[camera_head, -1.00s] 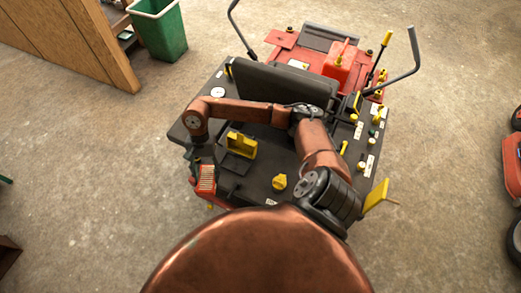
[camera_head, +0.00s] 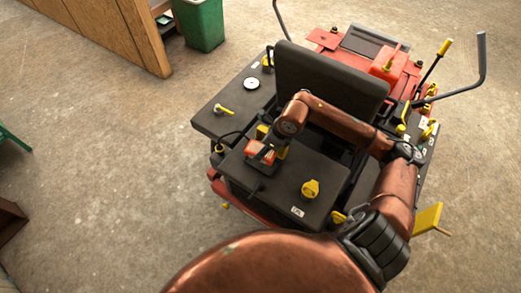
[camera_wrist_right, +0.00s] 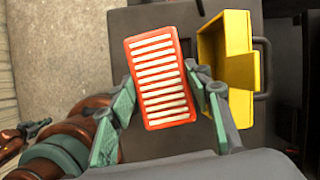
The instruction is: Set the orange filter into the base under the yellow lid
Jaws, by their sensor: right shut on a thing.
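The orange filter (camera_wrist_right: 160,75), a flat frame with pale ribs, is between the fingers of my right gripper (camera_wrist_right: 162,92), which is shut on it. In the head view the filter (camera_head: 261,152) is over the dark base (camera_head: 262,168) on the mower's deck. Whether it touches the base cannot be told. The raised yellow lid (camera_wrist_right: 232,50) stands just right of the filter in the wrist view. In the head view the lid (camera_head: 262,131) is mostly hidden behind my gripper and filter. My left gripper cannot be made out in the head view.
A yellow knob (camera_head: 310,190) stands on the dark deck (camera_head: 285,205) right of the filter. The black seat back (camera_head: 330,85) rises behind my right forearm. A yellow T-handle (camera_head: 224,110) is at the left. A green bin (camera_head: 200,25) stands on the floor beyond.

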